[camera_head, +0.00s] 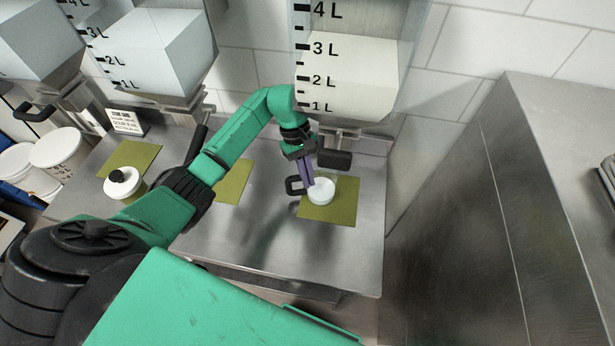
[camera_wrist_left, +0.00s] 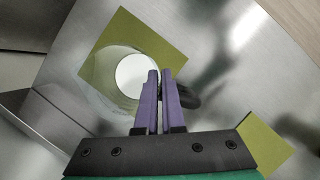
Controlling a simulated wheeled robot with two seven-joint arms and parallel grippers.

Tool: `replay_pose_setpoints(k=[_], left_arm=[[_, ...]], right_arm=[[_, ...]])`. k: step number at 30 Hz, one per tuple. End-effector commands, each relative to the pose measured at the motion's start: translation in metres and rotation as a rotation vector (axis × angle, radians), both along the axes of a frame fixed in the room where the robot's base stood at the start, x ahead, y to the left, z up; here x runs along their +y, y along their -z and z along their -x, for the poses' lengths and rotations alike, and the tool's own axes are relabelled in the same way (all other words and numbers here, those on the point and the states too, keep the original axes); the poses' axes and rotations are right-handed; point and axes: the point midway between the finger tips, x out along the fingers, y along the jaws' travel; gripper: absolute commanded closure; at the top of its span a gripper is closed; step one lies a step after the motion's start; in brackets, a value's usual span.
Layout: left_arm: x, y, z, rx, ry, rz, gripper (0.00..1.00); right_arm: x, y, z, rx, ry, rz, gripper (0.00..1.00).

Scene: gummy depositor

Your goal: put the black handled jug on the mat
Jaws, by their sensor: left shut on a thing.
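The clear jug with white contents (camera_head: 321,191) and a black handle (camera_head: 293,186) is over the right olive-green mat (camera_head: 343,207). My left gripper (camera_head: 310,183) has its purple fingers shut on the jug near its handle side. The left wrist view shows the white inside of the jug (camera_wrist_left: 135,75), the mat (camera_wrist_left: 158,42) and the handle (camera_wrist_left: 188,96), partly hidden by the fingers (camera_wrist_left: 160,88). I cannot tell whether the jug's base touches the mat. My right gripper is not in view.
A depositor tank (camera_head: 345,75) and its dark nozzle part (camera_head: 335,159) stand just behind the jug. Another mat (camera_head: 235,184) lies bare to the left. The steel table's front right (camera_head: 335,260) is clear.

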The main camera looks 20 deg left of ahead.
Motion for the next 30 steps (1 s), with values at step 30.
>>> replay_pose_setpoints(k=[30], left_arm=[[0.023, -0.066, -0.016, -0.002, -0.001, -0.001, 0.64]], right_arm=[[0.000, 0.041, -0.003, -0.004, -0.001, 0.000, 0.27]])
